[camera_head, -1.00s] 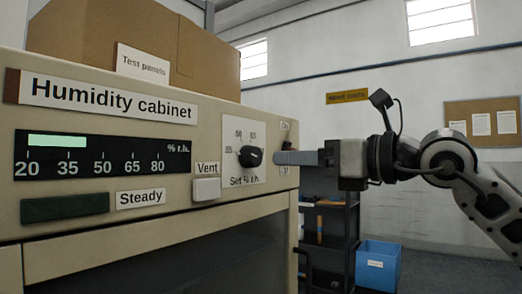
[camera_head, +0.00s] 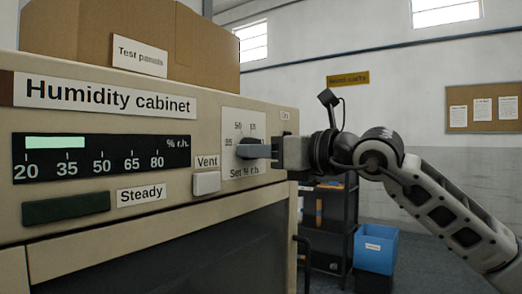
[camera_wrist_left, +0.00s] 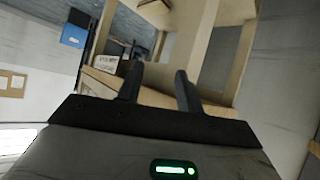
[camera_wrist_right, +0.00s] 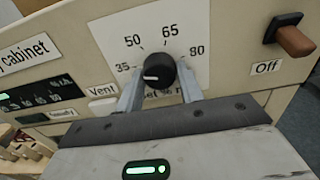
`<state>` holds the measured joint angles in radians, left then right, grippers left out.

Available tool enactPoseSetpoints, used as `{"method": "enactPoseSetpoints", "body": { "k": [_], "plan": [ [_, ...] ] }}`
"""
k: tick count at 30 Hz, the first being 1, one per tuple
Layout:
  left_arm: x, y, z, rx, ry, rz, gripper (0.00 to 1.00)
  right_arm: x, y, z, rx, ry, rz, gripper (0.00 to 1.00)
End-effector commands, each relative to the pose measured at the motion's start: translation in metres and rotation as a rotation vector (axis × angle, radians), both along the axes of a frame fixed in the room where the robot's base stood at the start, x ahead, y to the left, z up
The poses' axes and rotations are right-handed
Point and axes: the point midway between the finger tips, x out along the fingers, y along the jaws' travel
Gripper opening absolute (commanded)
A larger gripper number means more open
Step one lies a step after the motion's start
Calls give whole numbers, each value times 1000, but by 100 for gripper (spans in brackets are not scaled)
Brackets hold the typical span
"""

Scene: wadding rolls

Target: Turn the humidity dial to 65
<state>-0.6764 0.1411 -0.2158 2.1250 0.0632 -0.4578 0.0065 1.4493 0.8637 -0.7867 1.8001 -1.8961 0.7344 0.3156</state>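The humidity dial (camera_head: 247,142) is a round black knob on a white scale plate on the cabinet front. In the right wrist view, the dial (camera_wrist_right: 155,72) has a white pointer mark aimed left, near the 35 side; 50, 65 and 80 follow clockwise. My right gripper (camera_head: 264,151) is at the dial. In the right wrist view its fingers (camera_wrist_right: 158,85) stand open on either side of the knob; I cannot tell whether they touch it. My left gripper (camera_wrist_left: 157,85) is open and empty, away from the dial.
The humidity display (camera_head: 100,157) has a green bar from 20 to about 40. A Vent button (camera_head: 206,183) and a dark green Steady lamp (camera_head: 66,208) sit nearby. A switch with a brown handle (camera_wrist_right: 294,39) is right of the dial, above an Off label. Cardboard boxes (camera_head: 150,35) stand on top.

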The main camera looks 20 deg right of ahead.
Motion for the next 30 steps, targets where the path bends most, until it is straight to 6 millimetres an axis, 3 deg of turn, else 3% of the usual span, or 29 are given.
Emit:
{"method": "enactPoseSetpoints", "body": {
  "k": [14, 30],
  "plan": [
    [-1, -1, -9, -15, 0, 0, 36, 0, 1, -3, 71, 54, 2, 14],
    [-1, -6, -21, -64, -25, 10, 36, -1, 2, -2, 439, 341, 1, 14]
  ]
}}
